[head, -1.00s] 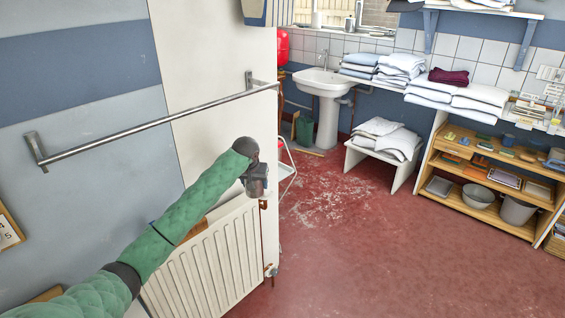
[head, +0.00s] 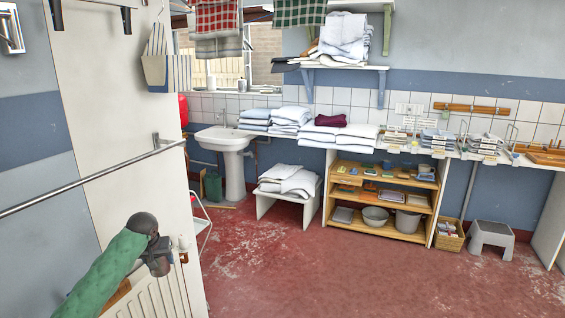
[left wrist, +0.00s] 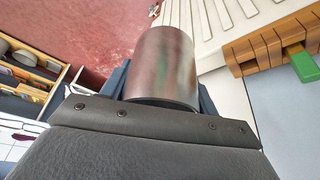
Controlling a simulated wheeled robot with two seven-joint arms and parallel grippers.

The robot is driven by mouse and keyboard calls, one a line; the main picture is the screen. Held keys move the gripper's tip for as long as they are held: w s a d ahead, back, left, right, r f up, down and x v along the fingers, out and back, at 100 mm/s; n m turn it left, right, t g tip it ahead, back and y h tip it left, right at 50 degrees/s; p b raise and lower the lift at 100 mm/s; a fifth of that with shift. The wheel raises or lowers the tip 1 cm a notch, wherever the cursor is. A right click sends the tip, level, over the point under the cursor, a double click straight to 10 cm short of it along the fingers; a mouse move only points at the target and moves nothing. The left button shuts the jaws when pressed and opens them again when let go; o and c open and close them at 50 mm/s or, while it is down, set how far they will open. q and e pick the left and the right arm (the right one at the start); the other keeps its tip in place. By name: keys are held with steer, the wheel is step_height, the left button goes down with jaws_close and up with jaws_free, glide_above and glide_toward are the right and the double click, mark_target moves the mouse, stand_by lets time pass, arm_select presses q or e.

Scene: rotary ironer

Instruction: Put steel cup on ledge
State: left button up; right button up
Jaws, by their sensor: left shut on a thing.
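The steel cup (left wrist: 167,66) is a shiny, plain metal cylinder in the left wrist view. It sits between the fingers of my left gripper (left wrist: 163,88), which is shut on it. My right gripper is not in view.
A metal rail (head: 90,180) crosses the white panel (head: 100,120) close to my left arm. A sink (head: 224,140), a low white bench (head: 265,205) and wooden shelves (head: 380,216) stand along the back wall. The red floor (head: 330,275) is clear in the middle.

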arm_select(q)
steer(key=shift+s+r+n, duration=0.3)
steer(key=shift+s+r, duration=0.15)
steer(key=shift+s, duration=0.35)
steer(key=s+d+r, duration=0.2)
steer(key=s+d, duration=0.3)
steer(key=d, duration=0.2)
steer(key=s+d+r+m, duration=0.1)
steer(key=s+d+r, duration=0.2)
steer(key=s+d, duration=0.3)
steer(key=shift+d+m, duration=0.3)
steer(key=shift+d, duration=0.2)
steer(key=shift+m+h, duration=0.4)
steer(key=shift+m, duration=0.2)
steer(key=s+d+f, duration=0.1)
steer(key=s+d, duration=0.1)
steer(key=s+d+f, duration=0.1)
steer(key=s, duration=0.2)
steer(key=s+d+f, duration=0.1)
steer(key=s+d, duration=0.1)
steer(key=s, duration=0.1)
steer(key=shift+s+d+f, duration=0.15)
steer(key=shift+d+f, duration=0.15)
steer(key=shift+f, duration=0.1)
steer(key=s+f, duration=0.1)
steer(key=f, duration=0.1)
steer(key=s+f, duration=0.2)
steer(key=s+d+f, duration=0.1)
steer(key=f, duration=0.1)
steer(key=shift+s, duration=0.15)
